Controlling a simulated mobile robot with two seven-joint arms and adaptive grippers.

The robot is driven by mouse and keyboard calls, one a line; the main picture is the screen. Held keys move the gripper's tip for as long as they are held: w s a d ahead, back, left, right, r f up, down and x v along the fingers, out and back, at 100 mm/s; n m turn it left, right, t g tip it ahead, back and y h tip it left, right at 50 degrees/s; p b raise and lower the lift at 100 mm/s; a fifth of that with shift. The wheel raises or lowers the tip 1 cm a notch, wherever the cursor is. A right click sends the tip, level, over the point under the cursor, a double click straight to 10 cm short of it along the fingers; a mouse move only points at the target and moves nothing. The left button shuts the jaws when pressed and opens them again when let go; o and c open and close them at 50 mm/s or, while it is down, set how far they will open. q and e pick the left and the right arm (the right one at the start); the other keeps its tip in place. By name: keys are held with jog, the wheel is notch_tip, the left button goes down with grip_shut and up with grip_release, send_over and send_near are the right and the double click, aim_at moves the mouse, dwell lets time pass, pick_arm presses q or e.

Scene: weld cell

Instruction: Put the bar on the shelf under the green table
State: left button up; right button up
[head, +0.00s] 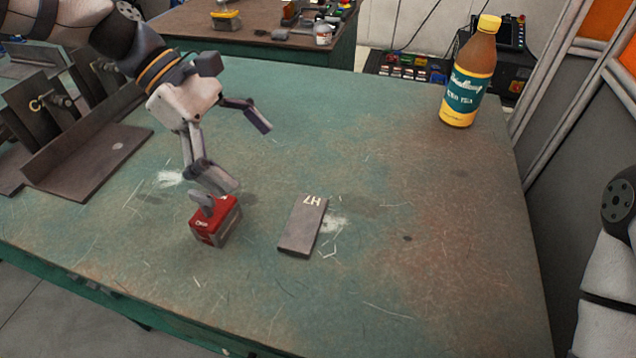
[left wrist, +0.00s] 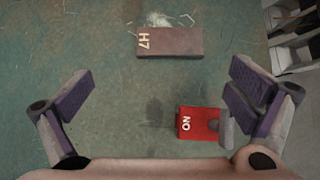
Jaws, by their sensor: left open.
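The bar (head: 303,226) is a flat dark grey piece marked H7. It lies on the green table (head: 400,290), near the middle; it also shows at the top of the left wrist view (left wrist: 180,42). My left gripper (head: 236,147) is open and empty above the table, left of and behind the bar in the head view. In the left wrist view its spread fingers (left wrist: 165,92) are nearer the camera side than the bar. My right gripper is out of view. The shelf under the table is hidden by the tabletop.
A red block (head: 215,224) with a grey knob stands left of the bar, close to one left finger; it also shows in the left wrist view (left wrist: 198,122). A bottle (head: 470,80) stands at the back right. Dark steel angle plates (head: 85,160) lie at the left.

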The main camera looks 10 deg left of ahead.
aim_at(305, 221)
pick_arm(q)
jog(key=s+d+f, duration=0.1)
jog(key=d+f, duration=0.1)
jog(key=f, duration=0.1)
jog(key=shift+s+d+b, duration=0.25)
jog(key=shift+s+b, duration=0.1)
jog(key=shift+s, duration=0.05)
jog(key=b+x, duration=0.1)
jog(key=x, duration=0.6)
jog(key=shift+s+a+f, duration=0.1)
jog(key=shift+s+a, duration=0.05)
jog(key=shift+s, duration=0.05)
jog(key=shift+w+d+f, duration=0.15)
jog(key=shift+d+f, duration=0.1)
jog(key=shift+d, duration=0.15)
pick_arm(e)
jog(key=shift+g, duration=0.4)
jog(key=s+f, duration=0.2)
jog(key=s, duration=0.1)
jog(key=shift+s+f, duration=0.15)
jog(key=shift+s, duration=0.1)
pick_arm(q)
jog(key=shift+r, duration=0.1)
jog(key=shift+c, duration=0.6)
jog(key=c, duration=1.4)
